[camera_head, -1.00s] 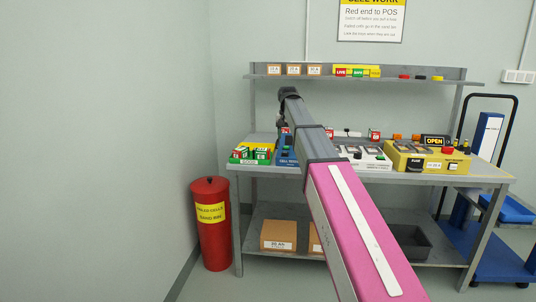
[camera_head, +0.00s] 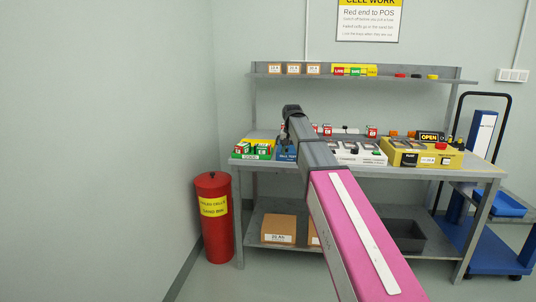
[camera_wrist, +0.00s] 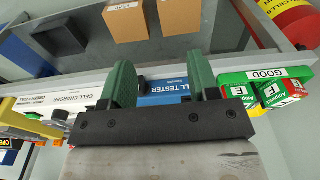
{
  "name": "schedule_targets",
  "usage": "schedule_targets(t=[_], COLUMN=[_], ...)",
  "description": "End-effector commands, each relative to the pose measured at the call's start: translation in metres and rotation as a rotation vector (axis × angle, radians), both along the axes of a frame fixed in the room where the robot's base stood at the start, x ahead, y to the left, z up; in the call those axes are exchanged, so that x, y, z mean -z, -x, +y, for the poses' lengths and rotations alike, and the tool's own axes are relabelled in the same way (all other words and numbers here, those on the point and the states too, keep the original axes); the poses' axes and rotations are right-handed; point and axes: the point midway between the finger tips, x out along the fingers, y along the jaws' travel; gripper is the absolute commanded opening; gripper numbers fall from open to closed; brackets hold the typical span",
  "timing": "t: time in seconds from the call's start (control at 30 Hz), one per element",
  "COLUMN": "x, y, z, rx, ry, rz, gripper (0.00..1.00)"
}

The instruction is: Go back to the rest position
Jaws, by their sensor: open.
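My gripper (camera_wrist: 160,80) shows in the wrist view with its two green fingers apart and nothing between them. Behind the gap lies the blue cell tester (camera_wrist: 163,99); I cannot tell the distance exactly. In the head view my arm reaches forward over the workbench (camera_head: 470,175), with its dark end above the cell tester (camera_head: 286,151). The gripper's fingers are hidden there.
The green GOOD tray (camera_head: 250,156) holds several cells at the bench's left end. A white cell charger (camera_head: 360,156) and a yellow box (camera_head: 420,158) stand to the right. A red bin (camera_head: 213,235) stands left of the bench; a blue trolley (camera_head: 495,258) stands right.

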Motion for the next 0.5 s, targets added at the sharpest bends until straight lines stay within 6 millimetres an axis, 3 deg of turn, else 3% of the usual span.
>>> schedule_targets(t=[0.27, 0.5], x=[0.085, 0.178], y=[0.047, 0.112], z=[-0.02, -0.043], rx=[-0.02, -0.047], ry=[0.001, 0.0], rz=[0.018, 0.037], gripper=[0.55, 0.55])
